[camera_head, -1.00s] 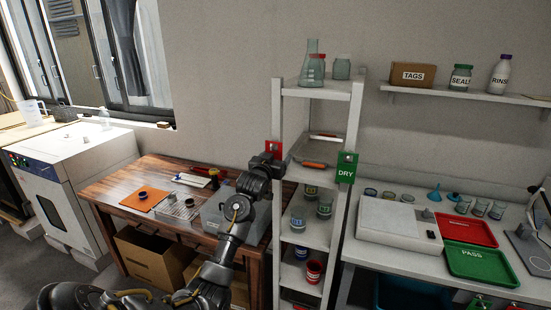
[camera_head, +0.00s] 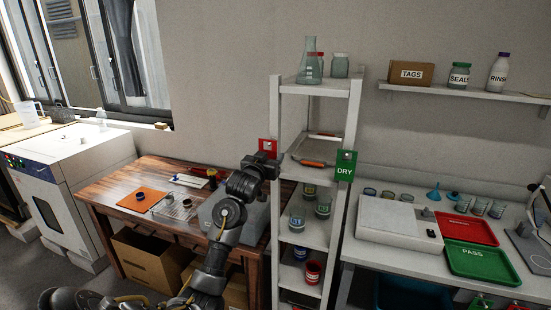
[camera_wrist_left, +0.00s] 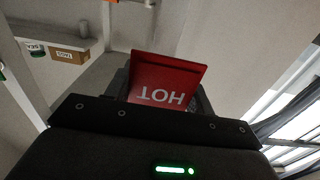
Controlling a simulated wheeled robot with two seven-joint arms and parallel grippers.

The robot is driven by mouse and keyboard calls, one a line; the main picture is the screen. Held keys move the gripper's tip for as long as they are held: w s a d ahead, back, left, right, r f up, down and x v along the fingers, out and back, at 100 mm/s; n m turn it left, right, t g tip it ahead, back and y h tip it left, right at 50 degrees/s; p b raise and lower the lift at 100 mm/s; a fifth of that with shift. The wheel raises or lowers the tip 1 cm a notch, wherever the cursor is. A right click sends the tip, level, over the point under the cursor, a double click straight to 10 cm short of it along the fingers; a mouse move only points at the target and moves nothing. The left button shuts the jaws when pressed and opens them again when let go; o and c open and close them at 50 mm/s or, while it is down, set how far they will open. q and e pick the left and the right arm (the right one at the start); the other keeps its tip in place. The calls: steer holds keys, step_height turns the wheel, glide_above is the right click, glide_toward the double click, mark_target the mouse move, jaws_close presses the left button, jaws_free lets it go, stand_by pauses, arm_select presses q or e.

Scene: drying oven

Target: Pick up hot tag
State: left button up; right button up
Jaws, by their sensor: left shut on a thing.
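The hot tag is a red plate; in the left wrist view the red HOT tag (camera_wrist_left: 165,82) sits between the fingers, its white lettering upside down. In the head view the red tag (camera_head: 268,147) shows at the left post of the white shelf rack. My left gripper (camera_head: 262,163) is shut on the tag beside that post. Whether the tag still touches the post cannot be told. My right gripper is not clearly in view.
The white rack (camera_head: 356,103) holds glassware, a tray and cups. A green DRY tag (camera_head: 345,164) hangs on its right post. A wooden table (camera_head: 118,187) stands left, and a bench with a red tray (camera_head: 468,229) and green tray (camera_head: 478,262) stands right.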

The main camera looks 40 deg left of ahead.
arm_select(q)
steer(key=b+v, duration=0.1)
steer(key=v, duration=1.3)
